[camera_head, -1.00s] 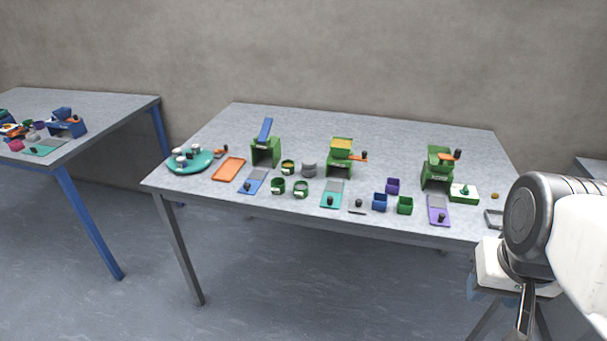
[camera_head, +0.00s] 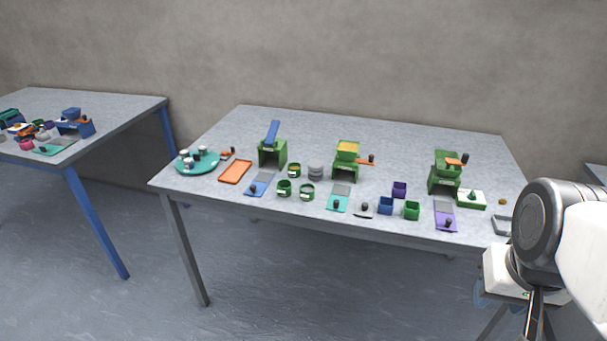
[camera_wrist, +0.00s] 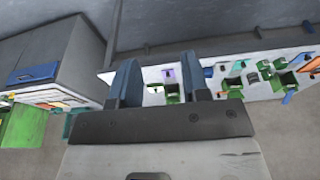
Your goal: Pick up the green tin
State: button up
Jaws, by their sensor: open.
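A small square green tin (camera_head: 412,210) stands near the table's front edge, right of a blue square tin (camera_head: 386,205) and in front of a purple one (camera_head: 399,189). Round green pots with pale labels (camera_head: 284,188) stand further left; the pictures do not settle which is called the tin. My gripper shows in the wrist view (camera_wrist: 160,88) with its two dark fingers apart and nothing between them. It is off the right end of the table, well away from the green tin.
Green mills (camera_head: 445,175) stand along the table (camera_head: 420,135), with coloured trays before them, such as a purple one (camera_head: 445,216). A teal round tray (camera_head: 185,168) holds small pots at the left. A second table (camera_head: 120,102) stands further left. The back of the table is clear.

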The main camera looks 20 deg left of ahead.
jog(key=shift+o, duration=0.4)
jog(key=shift+o, duration=1.4)
